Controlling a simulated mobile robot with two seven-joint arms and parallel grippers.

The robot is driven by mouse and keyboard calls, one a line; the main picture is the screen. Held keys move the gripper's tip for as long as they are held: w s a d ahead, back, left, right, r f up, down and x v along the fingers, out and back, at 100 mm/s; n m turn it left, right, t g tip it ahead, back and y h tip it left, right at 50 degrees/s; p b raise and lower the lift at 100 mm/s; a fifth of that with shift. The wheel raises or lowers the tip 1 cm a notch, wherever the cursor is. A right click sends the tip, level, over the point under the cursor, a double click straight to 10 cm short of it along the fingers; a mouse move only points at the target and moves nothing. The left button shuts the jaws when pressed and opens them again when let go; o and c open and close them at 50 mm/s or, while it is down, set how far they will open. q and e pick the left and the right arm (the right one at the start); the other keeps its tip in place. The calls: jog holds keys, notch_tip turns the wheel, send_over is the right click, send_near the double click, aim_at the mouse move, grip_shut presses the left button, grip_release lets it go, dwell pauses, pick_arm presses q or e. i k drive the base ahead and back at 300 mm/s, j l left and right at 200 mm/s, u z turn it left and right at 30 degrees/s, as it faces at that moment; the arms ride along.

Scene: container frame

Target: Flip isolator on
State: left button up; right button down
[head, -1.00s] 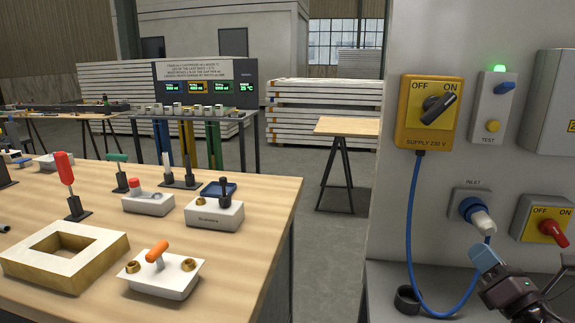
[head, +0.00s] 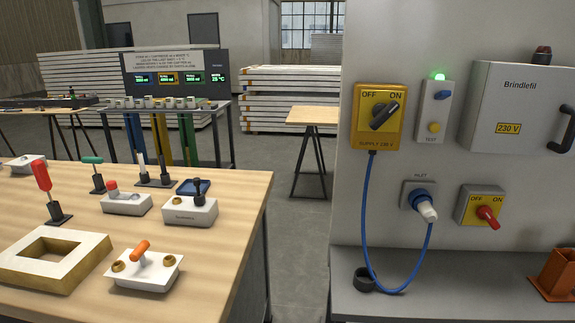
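Two OFF/ON switches are on the grey panel in the head view. The small grey box with a yellow plate and a red handle (head: 488,216) is at the lower right. Its handle slants down to the right, and I cannot tell its setting for sure. The yellow SUPPLY 230 V box (head: 366,132) is at the upper left of the panel. Its black rotary knob (head: 384,115) is slanted, with its upper end toward ON. Neither of my grippers is in view.
A TEST plate (head: 435,112) has a lit green lamp. A blue cable (head: 366,230) runs from the supply box to the inlet plug (head: 425,208). A grey Brindlefil cabinet (head: 515,105) is at the right. An orange holder (head: 555,275) stands on the ledge. A workbench (head: 225,235) fills the left.

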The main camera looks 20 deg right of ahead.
aim_at(484, 212)
jog(key=z, duration=1.9)
jog(key=l+z, duration=0.1)
jog(key=i+l, duration=0.05)
jog(key=l, duration=0.05)
